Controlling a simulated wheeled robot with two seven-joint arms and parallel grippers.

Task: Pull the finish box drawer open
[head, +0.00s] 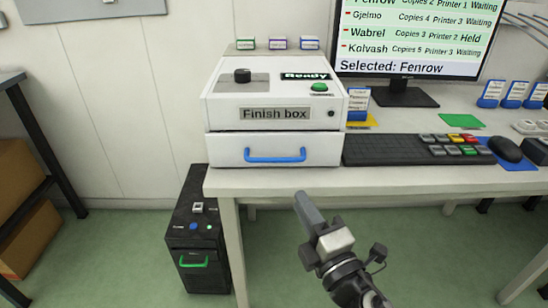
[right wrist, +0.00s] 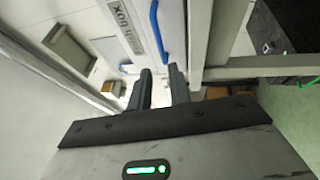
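The white finish box (head: 222,113) stands at the left end of the desk, with its name on a grey label. Its drawer (head: 225,150) is below the label and looks shut. The drawer's blue bar handle (head: 275,159) spans the middle of the front; it also shows in the right wrist view (right wrist: 154,30). My right gripper (head: 304,207) is in front of and below the handle, apart from it. In the right wrist view its two fingers (right wrist: 160,72) are parted with nothing between them. My left gripper is not in view.
The desk (head: 400,178) edge runs just under the drawer. A keyboard (head: 390,149) and mouse (head: 506,148) lie to the right, before a monitor (head: 405,95). A black cabinet (head: 195,250) with a green handle stands on the floor at left.

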